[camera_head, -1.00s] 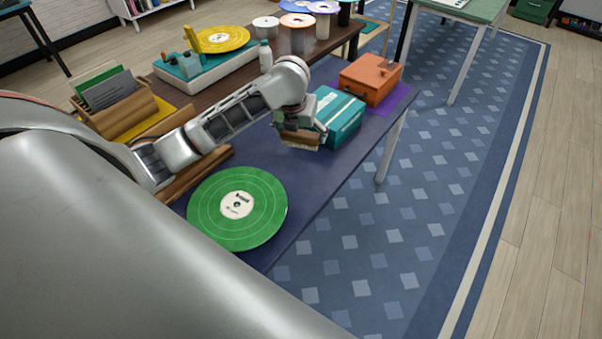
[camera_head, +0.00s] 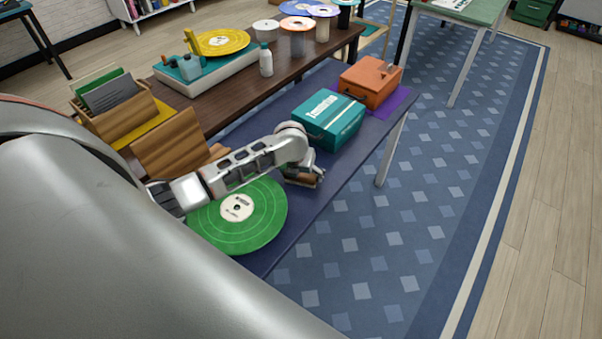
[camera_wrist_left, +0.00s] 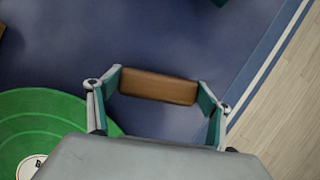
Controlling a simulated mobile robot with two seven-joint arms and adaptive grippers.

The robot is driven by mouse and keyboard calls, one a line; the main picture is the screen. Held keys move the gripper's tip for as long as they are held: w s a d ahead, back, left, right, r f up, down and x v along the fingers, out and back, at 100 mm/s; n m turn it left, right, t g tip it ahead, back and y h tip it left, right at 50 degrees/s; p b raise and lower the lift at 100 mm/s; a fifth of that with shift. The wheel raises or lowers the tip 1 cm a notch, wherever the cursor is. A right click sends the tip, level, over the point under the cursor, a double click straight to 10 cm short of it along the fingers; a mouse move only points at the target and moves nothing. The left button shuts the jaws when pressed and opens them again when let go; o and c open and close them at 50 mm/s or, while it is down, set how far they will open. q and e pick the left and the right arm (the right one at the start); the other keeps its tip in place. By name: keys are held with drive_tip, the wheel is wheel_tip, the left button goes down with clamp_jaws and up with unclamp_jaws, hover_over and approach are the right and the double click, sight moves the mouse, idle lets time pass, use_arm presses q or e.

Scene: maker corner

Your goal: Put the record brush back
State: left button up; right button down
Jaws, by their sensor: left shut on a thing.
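The record brush, a brown wooden block (camera_wrist_left: 158,87), is held between the two fingers of my left gripper in the left wrist view. My left gripper (camera_head: 304,178) is shut on it, above the blue-topped table (camera_head: 262,262) near its right edge. The brush (camera_head: 300,179) shows only partly in the head view, under the gripper. A green record (camera_head: 225,238) lies on the table to the left of the gripper, partly covered by my arm. It also shows in the left wrist view (camera_wrist_left: 38,112). My right gripper is out of view.
A teal case (camera_head: 328,118) and an orange box (camera_head: 370,82) stand behind the gripper. A wooden holder (camera_head: 172,145) stands behind my arm.

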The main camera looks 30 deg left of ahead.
use_arm(q)
drive_tip(key=shift+f, duration=0.15)
drive_tip(key=o, duration=1.1)
drive_tip(key=shift+c, duration=0.2)
drive_tip(key=shift+s+r, duration=0.1)
drive_tip(key=shift+r, duration=0.3)
drive_tip(key=v, duration=1.1)
drive_tip(key=shift+r, duration=0.15)
drive_tip(key=shift+s+d, duration=0.1)
